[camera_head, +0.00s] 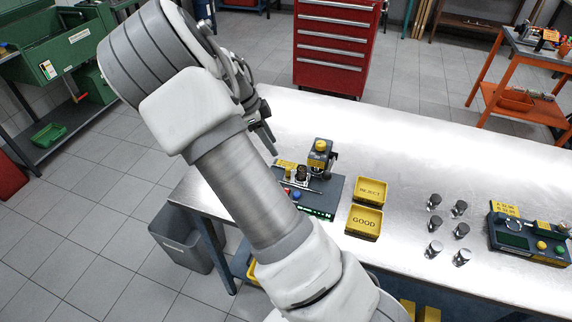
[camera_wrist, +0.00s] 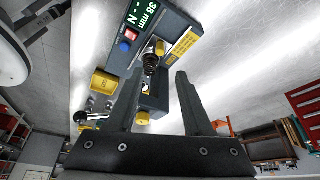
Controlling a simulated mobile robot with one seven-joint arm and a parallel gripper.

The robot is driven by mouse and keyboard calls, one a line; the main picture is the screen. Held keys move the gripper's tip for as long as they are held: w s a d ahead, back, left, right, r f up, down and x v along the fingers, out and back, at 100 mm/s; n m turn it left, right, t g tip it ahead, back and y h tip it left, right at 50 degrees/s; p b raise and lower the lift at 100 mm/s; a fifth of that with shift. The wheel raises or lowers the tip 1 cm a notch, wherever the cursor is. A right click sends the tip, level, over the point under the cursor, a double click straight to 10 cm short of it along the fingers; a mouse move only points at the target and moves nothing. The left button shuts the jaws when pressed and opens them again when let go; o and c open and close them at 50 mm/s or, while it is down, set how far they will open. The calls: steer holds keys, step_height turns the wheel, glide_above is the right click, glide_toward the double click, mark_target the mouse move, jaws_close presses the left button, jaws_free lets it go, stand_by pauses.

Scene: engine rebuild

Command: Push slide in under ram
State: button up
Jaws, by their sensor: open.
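The tester (camera_head: 318,188), a dark bench unit, stands on the steel table; its ram column, topped by a yellow cap (camera_head: 320,146), rises at its back right. A dark coil spring (camera_head: 302,173) stands left of the ram column, apparently on the slide; the slide's own edges are too small to tell. In the wrist view the spring (camera_wrist: 150,64) shows just beyond and between my fingers, near a display reading 38 mm and a red button (camera_wrist: 124,45). My gripper (camera_wrist: 158,78) is open and empty. In the head view it (camera_head: 273,152) hangs above and left of the tester.
Yellow REJECT (camera_head: 371,181) and GOOD (camera_head: 365,236) trays sit right of the tester. Several small metal cylinders (camera_head: 435,224) stand farther right, before a dark control box (camera_head: 528,240). The table (camera_head: 400,135) is clear behind. A red tool cabinet (camera_head: 336,45) stands beyond.

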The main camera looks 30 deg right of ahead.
steer(key=x, duration=1)
steer(key=shift+d+f+p, duration=0.15)
steer(key=shift+f+p, duration=0.15)
steer(key=shift+f, duration=0.1)
jaws_close()
stand_by(0.8)
